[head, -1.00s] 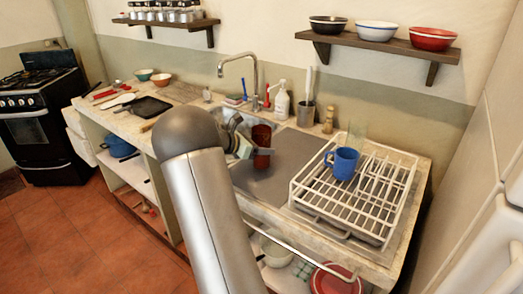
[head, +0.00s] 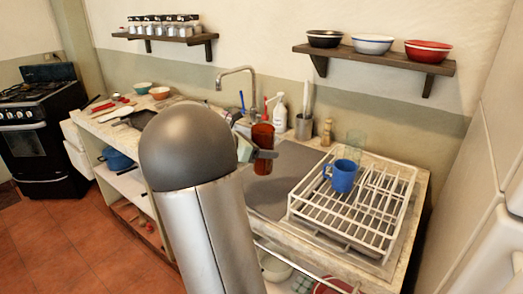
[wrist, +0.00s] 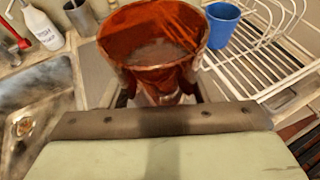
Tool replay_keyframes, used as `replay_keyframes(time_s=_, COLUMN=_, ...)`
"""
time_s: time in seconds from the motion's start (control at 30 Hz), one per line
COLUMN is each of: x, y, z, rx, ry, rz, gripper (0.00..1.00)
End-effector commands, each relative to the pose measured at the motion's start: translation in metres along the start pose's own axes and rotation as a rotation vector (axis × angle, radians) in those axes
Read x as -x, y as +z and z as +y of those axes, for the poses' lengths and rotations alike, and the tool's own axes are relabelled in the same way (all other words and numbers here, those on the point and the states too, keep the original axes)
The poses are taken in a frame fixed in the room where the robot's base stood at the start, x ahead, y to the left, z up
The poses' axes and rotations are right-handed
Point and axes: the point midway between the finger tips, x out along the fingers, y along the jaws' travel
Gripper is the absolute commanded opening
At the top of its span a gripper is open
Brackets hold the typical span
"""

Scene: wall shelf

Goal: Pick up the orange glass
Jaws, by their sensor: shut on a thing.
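The orange glass (head: 262,136) is a tall reddish-orange see-through tumbler, upright in the head view. In the wrist view the orange glass (wrist: 153,45) fills the top middle, its open rim toward the camera. My gripper (head: 264,154) is shut around the glass's side and seems to hold it above the counter by the sink. In the wrist view my gripper (wrist: 160,98) shows behind its wide dark bar, its fingertips partly hidden by the glass. My arm hides part of the counter in the head view.
A white dish rack (head: 300,212) with a blue mug (head: 342,175) and a clear glass (head: 355,143) stands to the right. A shelf with bowls (head: 380,57) hangs above.

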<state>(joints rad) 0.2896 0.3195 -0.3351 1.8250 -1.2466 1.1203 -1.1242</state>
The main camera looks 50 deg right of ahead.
Motion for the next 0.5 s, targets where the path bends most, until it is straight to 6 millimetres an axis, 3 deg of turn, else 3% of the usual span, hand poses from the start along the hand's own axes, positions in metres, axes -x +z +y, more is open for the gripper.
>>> replay_keyframes(time_s=0.5, x=0.025, y=0.013, z=-0.041, rx=-0.001, ry=0.002, rz=-0.001, gripper=0.12)
